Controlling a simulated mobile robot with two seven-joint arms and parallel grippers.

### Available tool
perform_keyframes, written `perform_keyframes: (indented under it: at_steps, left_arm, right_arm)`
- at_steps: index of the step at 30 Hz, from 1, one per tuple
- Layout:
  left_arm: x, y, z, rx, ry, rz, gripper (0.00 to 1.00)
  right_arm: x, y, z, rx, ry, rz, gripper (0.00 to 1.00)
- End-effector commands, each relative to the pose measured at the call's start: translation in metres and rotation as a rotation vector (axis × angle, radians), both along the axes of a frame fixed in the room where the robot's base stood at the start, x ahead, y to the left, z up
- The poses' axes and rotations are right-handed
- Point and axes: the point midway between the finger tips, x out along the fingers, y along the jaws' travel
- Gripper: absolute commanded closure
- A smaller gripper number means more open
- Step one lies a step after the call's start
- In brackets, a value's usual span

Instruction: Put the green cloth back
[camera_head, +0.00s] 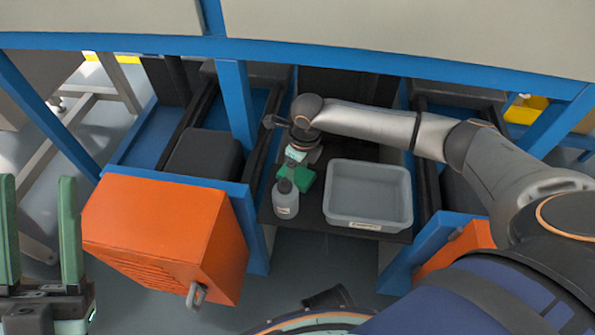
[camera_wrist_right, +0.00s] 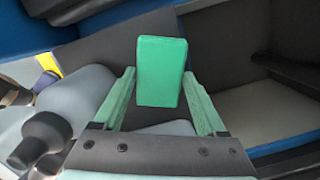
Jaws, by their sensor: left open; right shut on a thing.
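The green cloth (camera_head: 297,179) shows as a small folded block behind the bottle on the dark shelf in the head view. In the right wrist view the cloth (camera_wrist_right: 161,70) stands between the fingers of my right gripper (camera_wrist_right: 163,88), which is shut on it. My right gripper also shows in the head view (camera_head: 296,160), reaching down over the shelf; its fingertips are partly hidden there. My left gripper (camera_head: 40,185) is open and empty at the far left, away from the shelf.
A grey-white bottle (camera_head: 286,203) with a dark cap stands close in front of the cloth. A grey bin (camera_head: 369,222) sits to the right on the dark shelf (camera_head: 310,214). An orange box (camera_head: 165,235) and blue frame posts (camera_head: 239,105) flank the shelf on the left.

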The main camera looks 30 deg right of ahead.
Motion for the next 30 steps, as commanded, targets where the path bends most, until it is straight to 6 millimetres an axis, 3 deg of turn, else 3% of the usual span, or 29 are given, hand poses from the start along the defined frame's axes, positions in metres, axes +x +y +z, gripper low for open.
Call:
perform_keyframes:
  at_steps: [7, 8, 15, 23, 30]
  left_arm:
    - [0.000, 0.000, 0.001, 0.001, -0.001, 0.000, 0.50]
    - [0.000, 0.000, 0.001, 0.001, -0.001, 0.000, 0.50]
    - [0.000, 0.000, 0.001, -0.001, -0.002, 0.001, 0.50]
    - [0.000, 0.000, 0.002, -0.007, -0.002, 0.003, 0.50]
    - [0.000, 0.001, 0.023, -0.014, -0.006, 0.003, 0.50]
  right_arm:
    - [0.000, 0.000, -0.001, 0.000, 0.000, 0.000, 0.71]
    - [0.000, 0.000, -0.001, 0.000, 0.000, 0.000, 0.25]
    - [0.000, 0.000, 0.000, 0.000, 0.000, 0.000, 0.00]
    - [0.000, 0.000, 0.002, 0.001, -0.001, 0.000, 0.00]
    - [-0.003, -0.002, 0.040, 0.002, -0.003, 0.000, 0.00]
